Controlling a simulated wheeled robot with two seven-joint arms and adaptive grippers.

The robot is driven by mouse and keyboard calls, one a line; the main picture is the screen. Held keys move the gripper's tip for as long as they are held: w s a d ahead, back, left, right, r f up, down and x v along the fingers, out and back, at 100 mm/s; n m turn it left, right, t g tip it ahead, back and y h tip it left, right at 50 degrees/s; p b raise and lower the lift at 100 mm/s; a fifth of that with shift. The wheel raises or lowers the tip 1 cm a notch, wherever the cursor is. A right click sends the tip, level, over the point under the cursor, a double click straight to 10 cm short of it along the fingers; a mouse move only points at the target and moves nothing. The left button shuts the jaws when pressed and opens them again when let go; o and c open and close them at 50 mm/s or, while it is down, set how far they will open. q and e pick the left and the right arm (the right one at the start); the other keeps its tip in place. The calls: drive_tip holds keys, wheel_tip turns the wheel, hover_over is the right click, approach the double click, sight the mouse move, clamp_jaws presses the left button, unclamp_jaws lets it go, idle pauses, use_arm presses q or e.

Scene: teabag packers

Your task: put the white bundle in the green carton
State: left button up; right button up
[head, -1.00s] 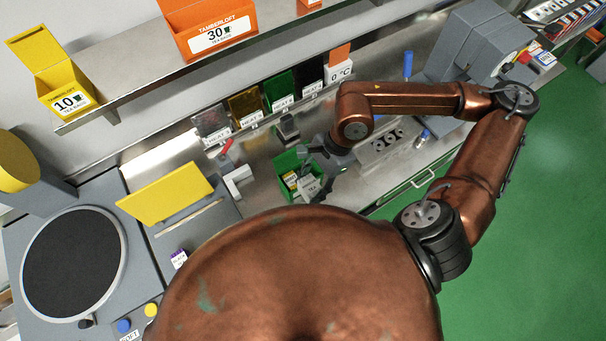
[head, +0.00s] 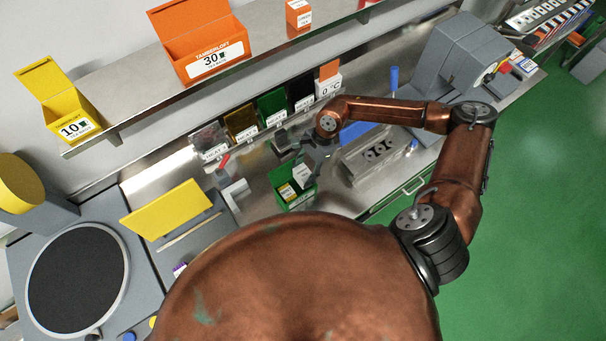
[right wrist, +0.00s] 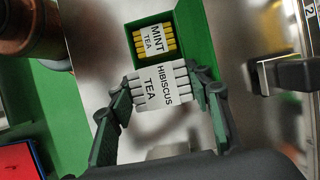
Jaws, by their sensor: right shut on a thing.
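The white bundle (right wrist: 163,86), labelled Hibiscus Tea, is gripped between the two fingers of my right gripper (right wrist: 158,98). In the head view the white bundle (head: 302,175) shows at the upper right part of the green carton (head: 302,203). My right gripper (head: 313,160) reaches in from the right above it. In the right wrist view the open green carton (right wrist: 196,38) holds a yellow Mint Tea bundle (right wrist: 155,40), and the white bundle overlaps the carton's near part. I cannot tell how high the white bundle is above the carton floor. My left gripper is out of view.
A grey block with holes (head: 378,152) stands right of the carton. A grey bracket (head: 234,192) is on its left. Several coloured labelled bins (head: 240,125) line the back. A shelf with orange (head: 208,65) and yellow (head: 75,128) cartons hangs above.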

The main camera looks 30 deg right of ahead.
sight(303, 177)
drive_tip(key=shift+f+p, duration=0.4)
drive_tip(key=shift+f, duration=0.6)
drive_tip(key=shift+f+b, duration=0.4)
drive_tip(key=shift+b, duration=0.2)
drive_tip(key=shift+f, duration=0.25)
drive_tip(key=o, duration=0.8)
drive_tip(key=shift+r, duration=0.15)
